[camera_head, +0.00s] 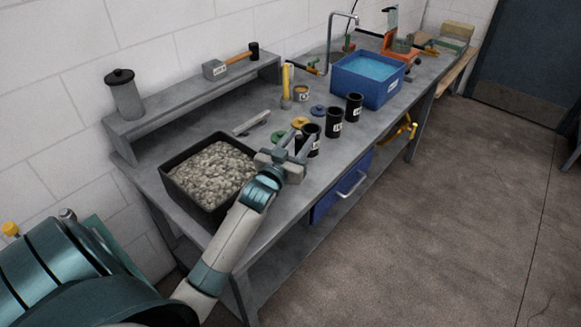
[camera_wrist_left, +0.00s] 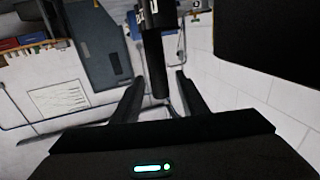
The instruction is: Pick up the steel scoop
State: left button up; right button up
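A grey, elongated metal piece (camera_head: 252,123) lies on the bench behind the gravel tray; it looks like the steel scoop, but it is too small to be sure. My left gripper (camera_head: 297,142) is over the bench, right of the tray and to the right of and nearer than that piece. Its fingers are apart in the left wrist view (camera_wrist_left: 156,88), with a dark cylinder (camera_wrist_left: 154,55) showing between and beyond them. A black labelled cup (camera_head: 312,131) is close by the fingers; I cannot tell whether they touch. My right gripper is not in view.
A black tray of gravel (camera_head: 165,180) stands at the near end. Black cups (camera_head: 334,122), coloured lids (camera_head: 299,122) and a blue water tub (camera_head: 349,88) stand farther along. A raised shelf (camera_head: 165,118) at the wall holds a canister (camera_head: 126,97) and a hammer (camera_head: 225,66).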

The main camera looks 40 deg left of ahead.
pick_arm(q)
jog(key=shift+c, duration=0.3)
grip_shut()
jog(key=shift+r+b, duration=0.4)
jog(key=shift+r, duration=0.45)
notch_tip(320, 180, up, 3)
jog(key=shift+f+b, duration=0.2)
jog(key=shift+b, duration=0.25)
jog(key=w+d+r+b, duration=0.1)
jog(key=d+r+b, duration=0.1)
jog(key=d+r, duration=0.4)
jog(key=d, duration=0.5)
jog(key=shift+w+d+r+b, duration=0.25)
jog(key=shift+d+r+b, duration=0.05)
jog(key=shift+r+b, duration=0.1)
jog(key=shift+f, duration=0.15)
